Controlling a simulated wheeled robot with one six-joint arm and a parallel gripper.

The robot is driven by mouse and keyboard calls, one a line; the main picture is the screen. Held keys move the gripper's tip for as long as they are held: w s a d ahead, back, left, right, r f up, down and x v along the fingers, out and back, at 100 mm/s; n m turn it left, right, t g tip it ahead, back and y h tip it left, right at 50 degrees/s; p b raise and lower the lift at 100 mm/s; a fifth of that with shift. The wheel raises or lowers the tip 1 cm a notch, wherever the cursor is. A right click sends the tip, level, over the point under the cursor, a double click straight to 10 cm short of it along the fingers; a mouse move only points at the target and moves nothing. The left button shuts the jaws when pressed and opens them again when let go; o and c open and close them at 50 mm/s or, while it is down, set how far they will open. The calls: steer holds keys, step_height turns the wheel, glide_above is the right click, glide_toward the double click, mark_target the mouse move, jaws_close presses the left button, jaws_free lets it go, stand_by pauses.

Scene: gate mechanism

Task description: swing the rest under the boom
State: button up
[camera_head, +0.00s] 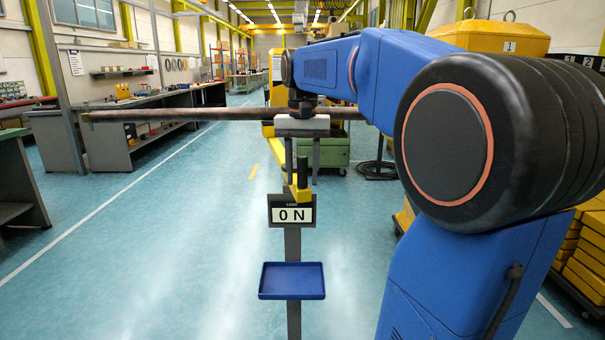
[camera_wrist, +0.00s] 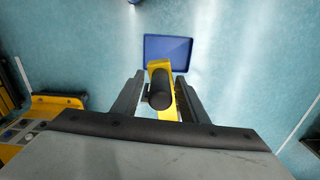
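The boom (camera_head: 200,115) is a long brown bar lying level across the head view, partly hidden by my wrist. The yellow rest (camera_head: 299,192) with its black handle (camera_head: 302,171) is on the grey post, below the boom's level. The yellow rest also shows in the wrist view (camera_wrist: 161,66), with the black handle (camera_wrist: 160,92) seen end-on. My gripper (camera_head: 302,178) points down over the handle. In the wrist view, my gripper's fingers (camera_wrist: 160,84) stand either side of the handle, with gaps visible on both sides. The rest's joint is hidden.
A load display (camera_head: 291,213) reading 0 N and a blue tray (camera_head: 292,281) are on the grey post (camera_head: 292,243). A green cabinet (camera_head: 334,152) stands behind. Workbenches (camera_head: 150,128) line the left. Yellow stacked bins (camera_head: 588,250) stand at right. Floor left of the post is clear.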

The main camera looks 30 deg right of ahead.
jaws_close()
steer(key=shift+w+a+m, duration=0.2)
steer(key=shift+a+m, duration=0.15)
steer(key=shift+a, duration=0.1)
steer(key=shift+w+a+m, duration=0.2)
steer(key=shift+a+m, duration=0.15)
steer(key=shift+a, duration=0.1)
steer(key=shift+w+a, duration=0.35)
steer(key=shift+a, duration=0.15)
jaws_free()
steer(key=shift+a, duration=0.1)
steer(key=shift+r, duration=0.15)
